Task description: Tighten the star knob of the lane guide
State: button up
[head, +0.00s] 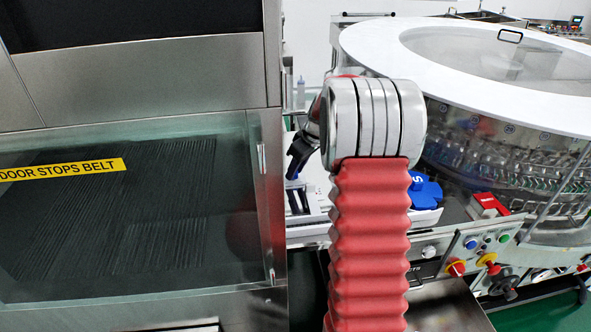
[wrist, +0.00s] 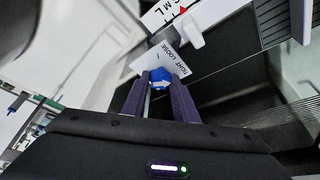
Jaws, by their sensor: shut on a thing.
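The star knob (wrist: 161,85) is blue with a white arrow on its face. It sits between the two purple fingers of my gripper (wrist: 160,76) in the wrist view, and the fingers are shut on it. A white label (wrist: 167,56) reading TIGHT and LOOSE lies just beyond the knob. Past it is a white scale plate (wrist: 160,14) with letters including M and L, and a white pointer-like part (wrist: 194,30). In the head view my arm covers the middle, and I cannot make out the knob there.
A glass door (head: 130,215) with a yellow belt label stands at left in the head view. The round washer (head: 450,45) is at right. A blue part (head: 426,191), a red block (head: 488,206) and a button panel (head: 490,240) lie right of my arm.

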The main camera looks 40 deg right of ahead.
jog(key=shift+c, duration=0.5)
jog(key=shift+m, duration=0.5)
jog(key=shift+a+m+h, duration=0.15)
jog(key=shift+m+h, duration=0.45)
jog(key=shift+m, duration=0.6)
jog(key=shift+a+m+h, duration=0.15)
jog(key=shift+m+h, duration=0.45)
jog(key=shift+m, duration=0.9)
jog(key=o, duration=1.1)
jog(key=shift+c, duration=0.2)
jog(key=v, duration=1.3)
jog(key=shift+s+r, duration=0.15)
jog(key=shift+r, duration=0.2)
